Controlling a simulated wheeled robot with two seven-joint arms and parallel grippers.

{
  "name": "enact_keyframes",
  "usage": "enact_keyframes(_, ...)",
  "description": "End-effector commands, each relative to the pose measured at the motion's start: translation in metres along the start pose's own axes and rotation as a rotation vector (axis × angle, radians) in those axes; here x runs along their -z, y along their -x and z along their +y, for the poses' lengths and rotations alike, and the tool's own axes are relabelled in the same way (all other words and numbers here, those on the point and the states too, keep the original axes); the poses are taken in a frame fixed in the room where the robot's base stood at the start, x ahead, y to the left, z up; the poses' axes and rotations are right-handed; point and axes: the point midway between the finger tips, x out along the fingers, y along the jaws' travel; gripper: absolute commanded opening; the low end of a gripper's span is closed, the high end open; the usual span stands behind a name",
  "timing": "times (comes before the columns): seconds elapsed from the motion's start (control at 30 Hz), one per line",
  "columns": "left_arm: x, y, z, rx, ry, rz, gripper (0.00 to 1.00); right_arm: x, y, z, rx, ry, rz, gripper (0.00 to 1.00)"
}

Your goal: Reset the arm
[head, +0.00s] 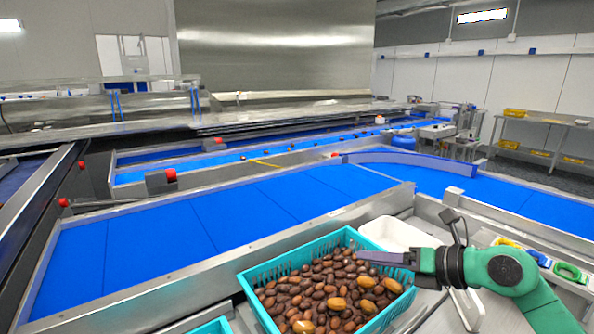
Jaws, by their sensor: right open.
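My right arm, green with a black wrist, comes in from the lower right. My right gripper (368,257) points left, with its long grey fingers over the right part of a turquoise crate (262,268). The fingers overlap in this view, but the gripper is open, and I see nothing between them. The crate holds many brown dates (312,284), some of them lighter. Whether the fingertips touch any dates cannot be told. My left gripper is not in view.
A white tray (392,232) lies behind my right gripper. A blue conveyor (225,215) with metal side rails runs behind the crate and is empty. Another turquoise crate (214,327) shows at the bottom edge. Coloured rings (569,271) lie at the right.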

Motion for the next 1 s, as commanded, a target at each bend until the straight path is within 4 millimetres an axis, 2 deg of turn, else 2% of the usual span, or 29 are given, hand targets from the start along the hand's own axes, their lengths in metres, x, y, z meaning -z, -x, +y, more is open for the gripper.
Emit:
enact_keyframes(0.03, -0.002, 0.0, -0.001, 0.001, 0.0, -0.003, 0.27, -0.001, -0.007, 0.027, -0.133, -0.07, -0.078, 0.5)
enact_keyframes(0.1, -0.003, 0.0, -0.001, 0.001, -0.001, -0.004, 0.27, -0.016, -0.002, 0.063, -0.333, -0.232, -0.246, 0.5)
enact_keyframes(0.17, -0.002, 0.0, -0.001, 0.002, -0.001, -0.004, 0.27, -0.035, 0.014, 0.074, -0.477, -0.438, -0.417, 0.5)
enact_keyframes(0.23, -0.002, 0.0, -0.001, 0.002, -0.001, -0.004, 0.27, -0.055, 0.037, 0.056, -0.575, -0.731, -0.624, 0.5)
enact_keyframes(0.27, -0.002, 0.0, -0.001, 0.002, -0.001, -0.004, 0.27, -0.058, 0.047, 0.038, -0.59, -0.871, -0.71, 0.5)
enact_keyframes(0.33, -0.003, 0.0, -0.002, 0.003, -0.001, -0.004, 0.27, -0.049, 0.062, -0.018, -0.557, -1.214, -0.897, 0.5)
enact_keyframes(0.37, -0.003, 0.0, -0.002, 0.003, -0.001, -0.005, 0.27, -0.036, 0.065, -0.045, -0.516, -1.359, -0.964, 0.5)
enact_keyframes(0.4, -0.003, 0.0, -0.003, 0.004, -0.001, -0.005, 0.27, -0.015, 0.067, -0.076, -0.446, -1.531, -1.037, 0.5)
enact_keyframes(0.47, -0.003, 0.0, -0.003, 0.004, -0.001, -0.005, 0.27, 0.026, 0.067, -0.115, -0.314, -1.759, -1.114, 0.5)
enact_keyframes(0.5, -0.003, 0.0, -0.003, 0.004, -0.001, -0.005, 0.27, 0.055, 0.065, -0.134, -0.218, -1.889, -1.148, 0.5)
enact_keyframes(0.6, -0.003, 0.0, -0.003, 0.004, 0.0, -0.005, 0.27, 0.124, 0.061, -0.161, 0.016, -2.141, -1.184, 0.5)
enact_keyframes(0.7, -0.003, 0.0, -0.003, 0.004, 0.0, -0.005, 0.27, 0.183, 0.06, -0.168, 0.23, -2.315, -1.178, 0.5)
enact_keyframes(0.77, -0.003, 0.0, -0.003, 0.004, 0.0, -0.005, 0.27, 0.214, 0.06, -0.168, 0.352, -2.396, -1.163, 0.5)
enact_keyframes(0.9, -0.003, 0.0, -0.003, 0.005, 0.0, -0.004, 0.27, 0.276, 0.063, -0.157, 0.616, -2.544, -1.101, 0.5)
enact_keyframes(1.0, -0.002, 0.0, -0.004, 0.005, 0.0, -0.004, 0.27, 0.315, 0.067, -0.143, 0.798, -2.622, -1.039, 0.5)
